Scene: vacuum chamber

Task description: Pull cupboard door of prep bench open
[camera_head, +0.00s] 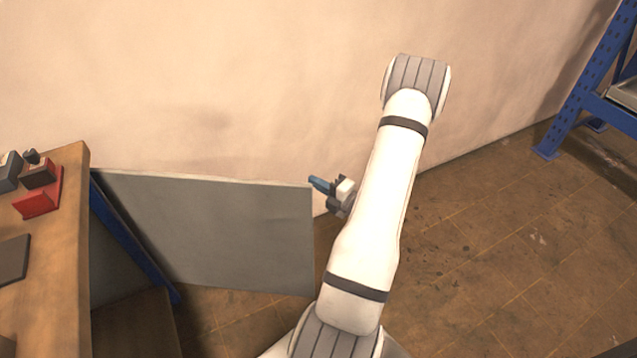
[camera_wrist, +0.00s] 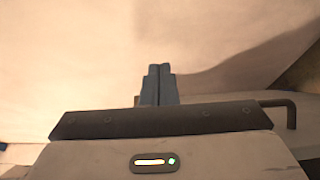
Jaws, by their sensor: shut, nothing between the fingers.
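The cupboard door (camera_head: 215,232) is a flat grey panel, swung wide open from the prep bench (camera_head: 72,215) at the left. Its free edge points right, toward my arm. My gripper (camera_head: 317,183) is shut and empty, just beside the top corner of the door's free edge; I cannot tell whether it touches. In the wrist view the blue fingers (camera_wrist: 158,84) are together, pointing at the pale wall. A dark bar-shaped handle (camera_wrist: 285,106) on a pale panel, likely the door, shows at the right, apart from the fingers.
A red and black tool (camera_head: 40,190) and a dark flat item (camera_head: 13,259) lie on the wooden bench top. A pale wall (camera_head: 230,80) stands close behind the door. A blue shelf rack (camera_head: 590,85) is at the far right. The tiled floor (camera_head: 500,245) between is clear.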

